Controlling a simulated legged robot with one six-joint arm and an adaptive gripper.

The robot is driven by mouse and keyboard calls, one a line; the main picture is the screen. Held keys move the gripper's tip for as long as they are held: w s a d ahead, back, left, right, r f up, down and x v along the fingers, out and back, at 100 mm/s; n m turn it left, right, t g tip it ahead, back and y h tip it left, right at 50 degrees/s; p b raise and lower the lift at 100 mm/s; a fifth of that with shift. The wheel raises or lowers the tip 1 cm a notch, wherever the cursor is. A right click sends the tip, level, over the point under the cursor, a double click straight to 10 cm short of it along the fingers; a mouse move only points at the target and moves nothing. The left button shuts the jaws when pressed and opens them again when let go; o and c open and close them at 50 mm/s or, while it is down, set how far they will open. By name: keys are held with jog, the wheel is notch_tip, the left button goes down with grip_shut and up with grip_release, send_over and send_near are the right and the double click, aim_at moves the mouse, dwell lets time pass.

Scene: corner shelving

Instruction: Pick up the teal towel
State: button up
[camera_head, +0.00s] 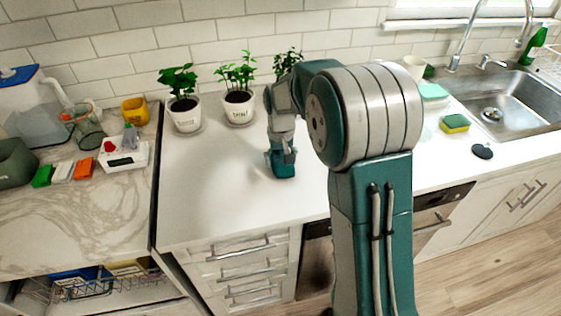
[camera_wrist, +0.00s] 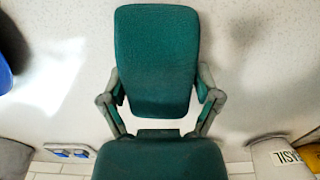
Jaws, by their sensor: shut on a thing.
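The teal towel (camera_wrist: 156,60) is a dark teal, rounded block with a cloth-like texture. In the wrist view it sits between the two fingers of my gripper (camera_wrist: 160,98), which is shut on its sides. In the head view my gripper (camera_head: 283,155) points down over the white counter, with the towel (camera_head: 284,170) showing as a small teal patch at its tip. The towel is at or close to the counter surface; I cannot tell whether it touches. My arm hides part of the counter to the right.
Potted plants (camera_head: 184,112) (camera_head: 238,105) stand behind my gripper by the tiled wall. A pale mint item (camera_head: 432,92), a yellow-green sponge (camera_head: 455,123) and a dark oval item (camera_head: 482,151) lie near the sink (camera_head: 510,105). The counter (camera_head: 215,195) left of my gripper is clear.

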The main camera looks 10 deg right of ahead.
jog(key=s+r, duration=0.1)
jog(key=r, duration=0.1)
jog(key=s+r, duration=0.2)
jog(key=r, duration=0.1)
jog(key=s+r, duration=0.2)
jog(key=r, duration=0.1)
jog(key=shift+r, duration=0.15)
jog(key=s+r, duration=0.3)
jog(key=s, duration=0.6)
jog(key=shift+r, duration=0.35)
jog(key=o, duration=0.3)
jog(key=shift+c, duration=1.4)
